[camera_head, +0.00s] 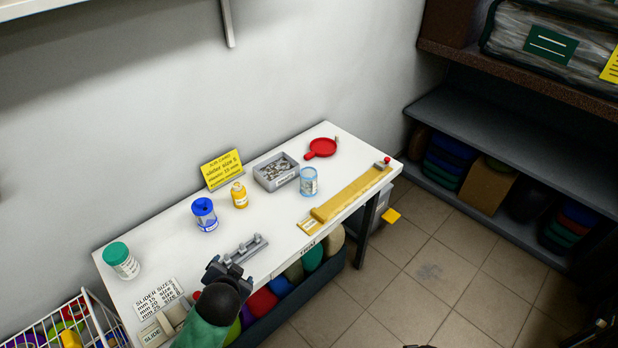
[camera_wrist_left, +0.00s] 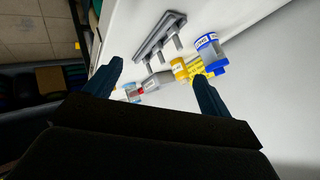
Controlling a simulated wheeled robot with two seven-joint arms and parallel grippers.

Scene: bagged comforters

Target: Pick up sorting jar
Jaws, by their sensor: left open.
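Several jars stand on the white table (camera_head: 160,236) in the head view; I cannot tell which one is the sorting jar. There is a clear jar with a blue rim and blue insert (camera_head: 204,215), a yellow jar (camera_head: 239,195), a clear pale-blue jar (camera_head: 308,182) and a white jar with a green lid (camera_head: 121,260). My left gripper (camera_head: 226,268) is over the table's front edge, open and empty, apart from every jar.
A grey pegged rack (camera_head: 246,249) lies just beyond my left gripper. A grey tray of small parts (camera_head: 276,172), a yellow sign (camera_head: 222,169), a red pan (camera_head: 321,148) and a long yellow strip (camera_head: 350,195) share the table. Printed cards lie at front left. Shelves stand at right.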

